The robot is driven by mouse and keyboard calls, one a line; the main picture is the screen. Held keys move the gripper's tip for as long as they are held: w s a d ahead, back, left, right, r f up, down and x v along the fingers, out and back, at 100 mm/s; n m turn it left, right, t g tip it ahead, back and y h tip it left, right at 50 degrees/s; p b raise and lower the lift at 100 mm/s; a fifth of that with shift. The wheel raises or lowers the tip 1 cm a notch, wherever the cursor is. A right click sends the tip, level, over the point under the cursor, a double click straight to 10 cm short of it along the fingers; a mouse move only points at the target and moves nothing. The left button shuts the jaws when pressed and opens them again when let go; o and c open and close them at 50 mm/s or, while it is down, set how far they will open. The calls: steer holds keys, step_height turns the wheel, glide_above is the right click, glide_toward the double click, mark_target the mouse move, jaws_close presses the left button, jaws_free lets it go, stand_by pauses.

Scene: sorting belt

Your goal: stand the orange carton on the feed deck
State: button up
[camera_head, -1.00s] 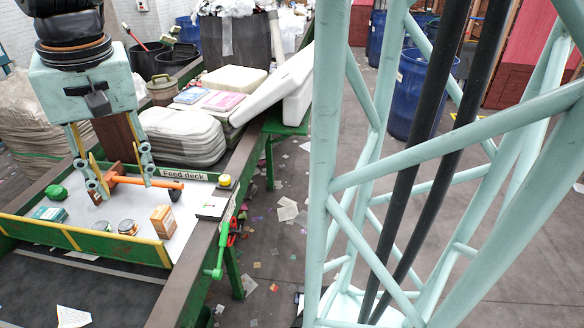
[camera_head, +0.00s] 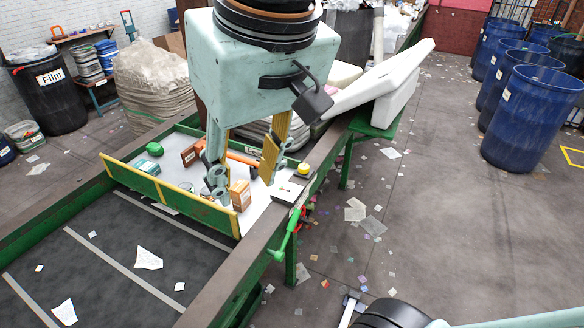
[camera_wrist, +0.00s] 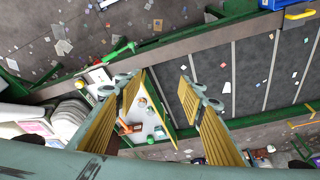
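The orange carton (camera_head: 240,195) stands upright on the white feed deck (camera_head: 256,207), near its yellow-edged front rim. My gripper (camera_head: 243,185) hangs over the deck with its fingers spread to either side of the carton in the head view. I cannot tell its exact height above the carton. In the wrist view my gripper (camera_wrist: 165,105) is open, with nothing between the yellow pads. The deck (camera_wrist: 153,118) shows below and beyond the fingers. The carton is not clearly made out there.
A green lump (camera_head: 154,149), a teal pack (camera_head: 147,166) and an orange-handled tool (camera_head: 242,158) lie on the deck; cans are partly hidden by my left finger. A device with a yellow button (camera_head: 303,168) sits at the right edge. The dark belt (camera_head: 110,240) lies in front.

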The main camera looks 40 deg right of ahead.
steer(key=shift+n, duration=0.7)
steer(key=s, duration=0.3)
steer(key=s+a, duration=0.1)
steer(key=shift+s+f, duration=0.3)
steer(key=shift+f, duration=0.1)
steer(key=shift+s, duration=0.1)
step_height(320, 180, down, 10)
steer(key=b, duration=1)
